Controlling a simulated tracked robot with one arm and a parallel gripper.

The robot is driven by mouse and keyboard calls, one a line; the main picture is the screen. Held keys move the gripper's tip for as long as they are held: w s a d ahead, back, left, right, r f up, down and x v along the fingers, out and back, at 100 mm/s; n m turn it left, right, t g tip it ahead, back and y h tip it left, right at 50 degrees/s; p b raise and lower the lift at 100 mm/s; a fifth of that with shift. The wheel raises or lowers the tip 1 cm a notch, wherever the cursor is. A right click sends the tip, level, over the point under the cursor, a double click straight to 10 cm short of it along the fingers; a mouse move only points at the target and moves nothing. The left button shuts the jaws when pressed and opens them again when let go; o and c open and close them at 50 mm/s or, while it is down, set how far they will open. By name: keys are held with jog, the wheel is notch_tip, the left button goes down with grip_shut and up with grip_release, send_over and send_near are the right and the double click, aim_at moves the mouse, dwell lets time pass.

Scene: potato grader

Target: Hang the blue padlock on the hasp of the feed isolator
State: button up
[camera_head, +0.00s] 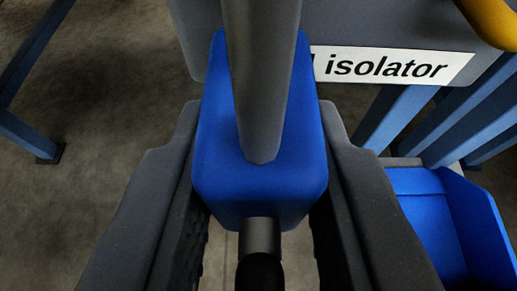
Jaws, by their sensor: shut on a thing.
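The blue padlock (223,130) is between the two dark fingers of my gripper (260,140), which is shut on its sides. A thick grey bar, which looks like its shackle (264,80), rises from the blue body to the top edge. A short dark cylinder (260,236) shows at the near end of the body; I cannot tell what it is. The grey feed isolator housing (370,25) is behind the padlock at the top. Its white label (395,66) reads "isolator", with the first part covered by the padlock. I cannot make out the hasp.
A yellow rounded part (494,20) is at the upper right. Blue frame legs (400,112) stand below the housing, and another blue post (28,138) is at the left. A blue open bin or chute (479,225) is at the lower right. Bare floor (110,90) shows at the left.

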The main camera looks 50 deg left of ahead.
jog(key=o, duration=1.1)
jog(key=shift+c, duration=0.2)
